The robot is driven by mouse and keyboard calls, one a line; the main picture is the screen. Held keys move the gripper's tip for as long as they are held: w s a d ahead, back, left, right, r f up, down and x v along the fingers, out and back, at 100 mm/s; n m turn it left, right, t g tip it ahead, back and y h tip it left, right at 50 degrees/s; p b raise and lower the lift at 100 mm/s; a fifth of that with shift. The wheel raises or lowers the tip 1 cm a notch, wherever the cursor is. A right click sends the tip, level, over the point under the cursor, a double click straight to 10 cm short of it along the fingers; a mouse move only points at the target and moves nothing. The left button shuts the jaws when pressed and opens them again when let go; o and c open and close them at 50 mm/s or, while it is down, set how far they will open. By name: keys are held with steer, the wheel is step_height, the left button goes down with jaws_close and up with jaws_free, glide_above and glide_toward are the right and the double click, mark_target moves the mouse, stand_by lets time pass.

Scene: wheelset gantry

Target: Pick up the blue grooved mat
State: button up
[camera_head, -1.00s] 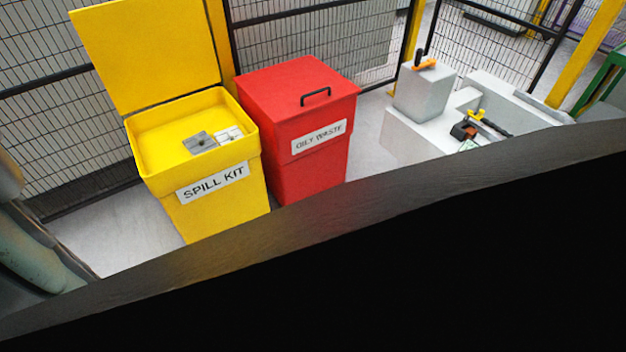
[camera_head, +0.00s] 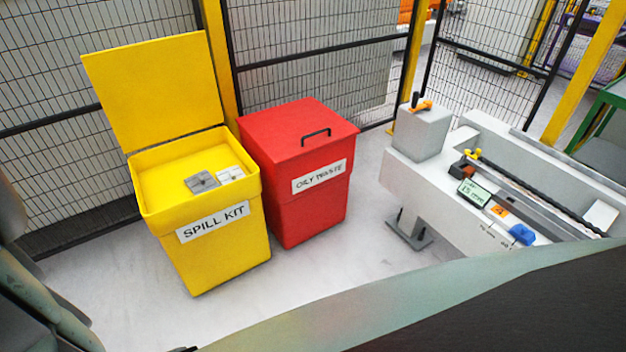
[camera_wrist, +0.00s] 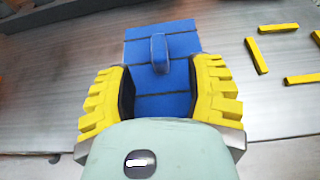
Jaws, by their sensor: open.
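The blue grooved mat (camera_wrist: 180,80) lies on a grey metal surface in the wrist view, with dark groove lines across it and a raised blue block (camera_wrist: 160,54) near its far part. My gripper (camera_wrist: 160,88) is open, its yellow ribbed fingers on the left and right of the mat's near part. The mat shows between the fingers, and its near end is hidden behind my pale green gripper body. I cannot tell whether the fingers touch it. The mat is not seen in the head view.
Yellow bars (camera_wrist: 256,56) lie on the metal surface (camera_wrist: 280,105) to the right. In the head view stand an open yellow spill kit bin (camera_head: 215,255), a red oily waste bin (camera_head: 305,215) and a pale machine bed (camera_head: 450,220), with mesh fencing behind.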

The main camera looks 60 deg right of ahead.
steer(key=shift+x, duration=2.15)
steer(key=shift+r, duration=0.15)
steer(key=shift+o, duration=0.4)
jaws_close()
